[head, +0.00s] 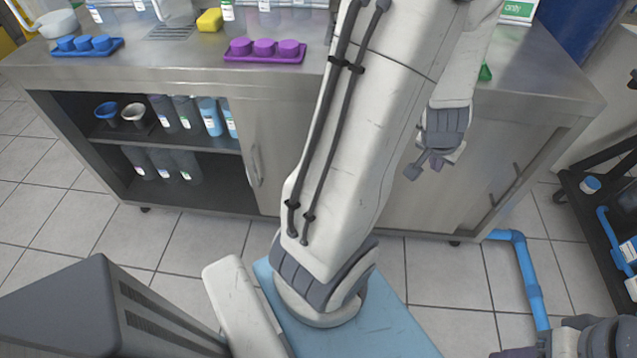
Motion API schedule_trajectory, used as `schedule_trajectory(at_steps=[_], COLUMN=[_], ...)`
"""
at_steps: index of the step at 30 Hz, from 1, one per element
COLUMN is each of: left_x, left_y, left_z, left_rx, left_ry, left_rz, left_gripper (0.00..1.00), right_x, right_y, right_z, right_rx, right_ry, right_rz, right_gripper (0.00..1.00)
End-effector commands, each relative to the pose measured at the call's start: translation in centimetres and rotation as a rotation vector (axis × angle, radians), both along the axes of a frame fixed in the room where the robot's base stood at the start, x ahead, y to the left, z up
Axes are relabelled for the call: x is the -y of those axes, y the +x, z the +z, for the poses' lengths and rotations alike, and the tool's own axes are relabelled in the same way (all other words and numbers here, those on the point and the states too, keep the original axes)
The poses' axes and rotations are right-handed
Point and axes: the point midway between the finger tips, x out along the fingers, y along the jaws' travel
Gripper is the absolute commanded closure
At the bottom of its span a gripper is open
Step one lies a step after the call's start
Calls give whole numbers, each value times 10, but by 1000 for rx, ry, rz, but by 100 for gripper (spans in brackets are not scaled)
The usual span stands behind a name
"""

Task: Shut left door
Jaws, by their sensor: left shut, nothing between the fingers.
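The steel cabinet's left compartment (215,165) stands open and shows its shelves. A metal door panel (285,130) with a vertical handle (255,165) stands at the right edge of this opening, partly hidden by my left arm. My left gripper (428,168) points down in front of the right part of the cabinet front, to the right of that handle and away from it. It is shut and empty. Part of my right arm shows at the bottom right corner; its fingers cannot be made out clearly.
Bottles (210,117) and small cups stand on the shelves. The counter (180,62) holds a blue rack (88,45), a purple rack (264,50) and a yellow sponge (209,20). Another handle (505,185) is at the right. Blue pipe (530,275) and a dark cart stand right. Left floor is clear.

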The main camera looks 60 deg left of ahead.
Motion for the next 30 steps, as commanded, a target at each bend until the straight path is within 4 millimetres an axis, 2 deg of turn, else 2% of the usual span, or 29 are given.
schedule_trajectory(at_steps=[1,4,6,9,12,15,18,23,30], left_x=[-40,-114,-161,-214,-249,-268,-277,-287,-315], left_y=[-7,-32,-60,-108,-156,-192,-213,-223,-229], left_z=[-49,-102,-136,-177,-206,-224,-232,-243,-282], left_rx=[0,-12,-37,-95,-161,-218,-253,-266,-265], left_ry=[36,127,194,280,349,394,417,429,427], left_rz=[103,284,407,561,680,759,799,818,818], left_gripper=[100,100,100,100,100,100,100,100,100], right_x=[0,0,0,0,0,0,0,0,0], right_y=[0,0,0,0,0,0,0,0,0], right_z=[-40,-77,-101,-130,-152,-165,-170,-179,-212], right_rx=[0,0,0,0,0,0,0,1,1], right_ry=[0,0,0,0,0,0,0,1,1], right_rz=[0,0,0,0,0,0,0,0,0], right_gripper=[55,55,55,55,55,55,55,55,55])
